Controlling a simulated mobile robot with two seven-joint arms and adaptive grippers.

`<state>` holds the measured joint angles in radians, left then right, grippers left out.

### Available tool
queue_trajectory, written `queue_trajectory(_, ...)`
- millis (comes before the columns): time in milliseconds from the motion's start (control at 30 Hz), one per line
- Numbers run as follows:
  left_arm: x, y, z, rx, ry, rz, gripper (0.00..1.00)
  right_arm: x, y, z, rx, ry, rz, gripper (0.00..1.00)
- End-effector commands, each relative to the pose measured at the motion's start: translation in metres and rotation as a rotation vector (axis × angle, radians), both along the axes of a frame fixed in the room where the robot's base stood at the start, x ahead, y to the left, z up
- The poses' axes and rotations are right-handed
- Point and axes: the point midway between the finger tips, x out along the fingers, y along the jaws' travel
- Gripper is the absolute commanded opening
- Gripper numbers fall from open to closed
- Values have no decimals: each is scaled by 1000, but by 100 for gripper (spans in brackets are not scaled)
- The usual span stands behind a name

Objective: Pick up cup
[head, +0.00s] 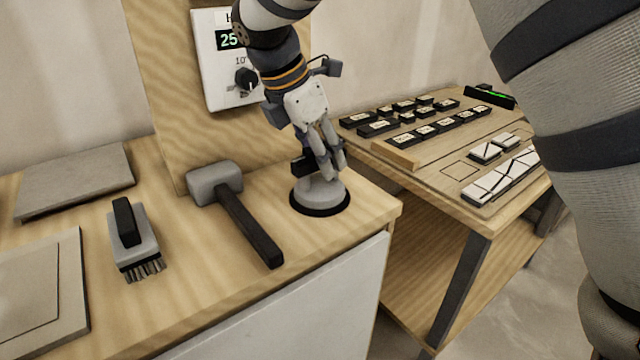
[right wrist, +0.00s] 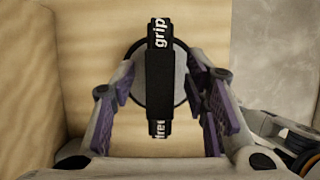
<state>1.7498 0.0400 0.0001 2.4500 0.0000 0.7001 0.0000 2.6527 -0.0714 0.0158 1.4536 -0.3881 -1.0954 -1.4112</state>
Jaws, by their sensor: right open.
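The cup (head: 320,194) is a grey suction cup with a black rim and a black bar handle. It stands upright near the right front corner of the wooden bench. My right gripper (head: 327,166) is just above it, pointing down. In the right wrist view the cup's handle (right wrist: 160,85) runs between the two fingers of the open right gripper (right wrist: 160,98), with a gap on both sides. White lettering shows on the handle. My left gripper is not in view.
A mallet (head: 248,225) lies just left of the cup. A brush (head: 133,240) and flat slabs (head: 75,180) lie further left. A dial panel (head: 225,75) is on the upright board behind. A lower table (head: 440,170) with tiles and labelled black blocks stands at right.

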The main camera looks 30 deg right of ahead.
Motion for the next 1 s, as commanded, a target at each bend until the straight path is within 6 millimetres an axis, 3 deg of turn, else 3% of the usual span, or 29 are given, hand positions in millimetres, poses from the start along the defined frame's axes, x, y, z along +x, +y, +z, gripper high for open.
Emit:
queue_trajectory(100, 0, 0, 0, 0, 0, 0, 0, 0, 0, 0, 0, 0, 0, 42)
queue_trajectory(300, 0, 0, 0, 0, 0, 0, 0, 0, 0, 0, 0, 0, 0, 0)
queue_trajectory(733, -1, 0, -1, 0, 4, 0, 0, 1, 0, 8, 0, -2, 1, 0)
queue_trajectory(867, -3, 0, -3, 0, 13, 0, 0, 1, 0, 29, 0, -4, 1, 0)
queue_trajectory(1000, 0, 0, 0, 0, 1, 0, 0, -24, 11, 67, -1, -9, 2, 0)
